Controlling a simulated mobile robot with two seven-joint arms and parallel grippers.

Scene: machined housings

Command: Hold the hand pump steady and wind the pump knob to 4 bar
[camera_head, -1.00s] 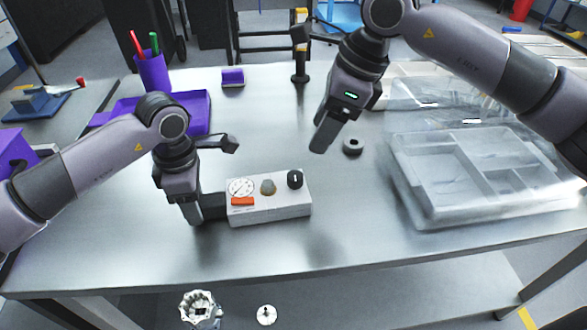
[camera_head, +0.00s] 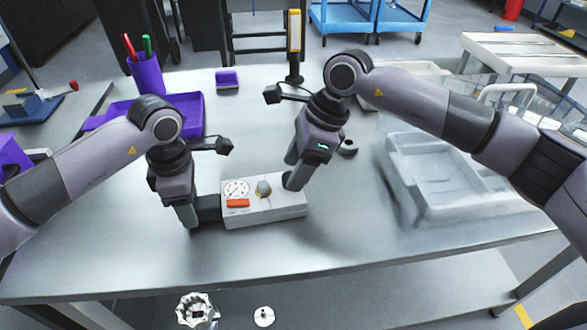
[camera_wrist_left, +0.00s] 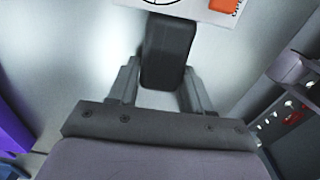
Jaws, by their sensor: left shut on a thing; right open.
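My left gripper (camera_head: 196,215) is shut on the black handle (camera_head: 209,206) at the pump's left end. In the left wrist view the dark handle (camera_wrist_left: 168,50) sits between the two fingers. My right gripper (camera_head: 291,182) is open, its tips down at the pump's right end. It hides the black pump knob there; whether it touches the knob I cannot tell. The dial reading is too small to read.
A clear compartmented tray (camera_head: 440,185) stands to the right. A purple tray (camera_head: 190,112), pen cup (camera_head: 147,75) and small purple block (camera_head: 227,78) are at the back left. The table in front of the pump is clear.

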